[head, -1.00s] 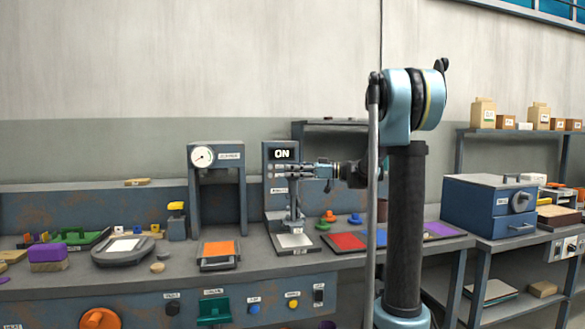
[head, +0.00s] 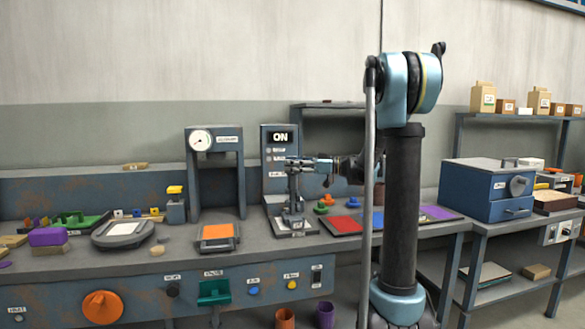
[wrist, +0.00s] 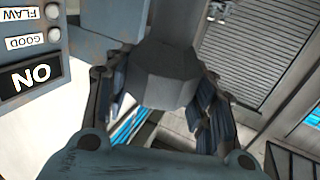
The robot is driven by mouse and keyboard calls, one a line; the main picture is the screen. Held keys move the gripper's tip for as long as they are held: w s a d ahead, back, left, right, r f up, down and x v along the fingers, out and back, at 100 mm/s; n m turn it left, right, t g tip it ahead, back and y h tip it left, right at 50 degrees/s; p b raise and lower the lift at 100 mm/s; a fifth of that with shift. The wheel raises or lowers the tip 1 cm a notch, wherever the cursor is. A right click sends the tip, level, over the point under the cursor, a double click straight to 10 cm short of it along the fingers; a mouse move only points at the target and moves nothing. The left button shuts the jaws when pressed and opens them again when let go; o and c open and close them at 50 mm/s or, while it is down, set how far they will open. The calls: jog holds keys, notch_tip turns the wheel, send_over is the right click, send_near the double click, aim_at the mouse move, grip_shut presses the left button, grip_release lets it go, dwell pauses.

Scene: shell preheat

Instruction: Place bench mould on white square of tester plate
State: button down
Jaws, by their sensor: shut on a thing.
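The bench mould (head: 293,208) is a grey piece with an upright stem. It hangs below my gripper (head: 292,166), low over the tester plate. In the wrist view the grey faceted mould (wrist: 165,75) fills the space between my fingers, which are shut on it. The tester (head: 275,185) is a grey upright panel with an ON display (head: 283,138). Its plate has a white square (head: 303,227), partly hidden by the mould. I cannot tell whether the mould touches it.
A gauge press (head: 215,165) with an orange-topped plate (head: 217,232) stands left of the tester. A mat with red (head: 342,225), blue and purple squares lies to the right, with coloured pegs (head: 323,204) behind it. A blue oven (head: 487,190) stands farther right.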

jog(key=shift+f, duration=0.5)
jog(key=c, duration=0.6)
grip_release()
